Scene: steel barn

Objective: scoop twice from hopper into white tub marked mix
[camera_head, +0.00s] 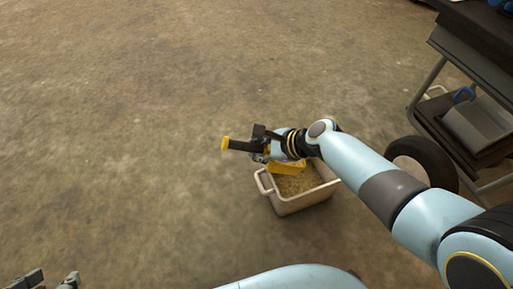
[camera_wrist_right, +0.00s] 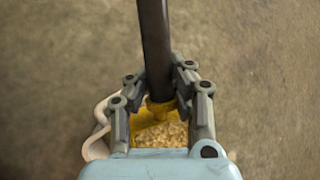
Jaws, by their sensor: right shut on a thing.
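My right gripper (camera_head: 262,150) is shut on the black handle of a yellow scoop (camera_head: 287,167); the handle (camera_wrist_right: 153,45) runs up between the fingers (camera_wrist_right: 160,82) in the right wrist view. The scoop's yellow head is over or in a whitish tub (camera_head: 291,203) on the floor. Pale, grainy feed (camera_head: 297,184) lies in the tub. Feed also shows by the scoop head in the wrist view (camera_wrist_right: 165,134); I cannot tell whether it is in the scoop or below it. No marking is readable on the tub. My left gripper (camera_head: 53,281) shows at the bottom left, fingers apart, empty.
A dark cart (camera_head: 470,52) with a black wheel (camera_head: 421,160) stands at the right, with a grey bin (camera_head: 478,128) and something blue on its lower shelf. The floor (camera_head: 120,120) left of the tub is bare.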

